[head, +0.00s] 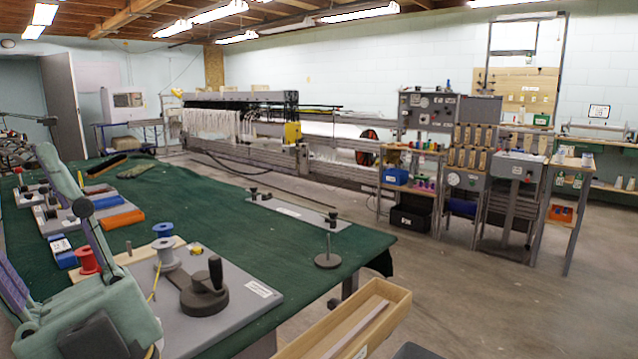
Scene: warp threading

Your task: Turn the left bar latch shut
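A flat grey bar plate (297,211) lies on the green cloth of the table, near its far right edge. At its left end is a small black knobbed fitting (253,192), which looks like the left bar latch. Its turn angle is too small to read. A similar black fitting (332,217) is at the right end. Mint-green and grey parts of my arm fill the lower left. My gripper's fingertips cannot be made out in this view, and nothing of mine touches the bar plate.
On the green-covered table (200,215), a grey plate with a black crank (204,291), blue and red spools (87,260) and a round-based peg (328,258) stand nearer. A wooden tray (345,322) is at the front. Cloth left of the bar plate is clear.

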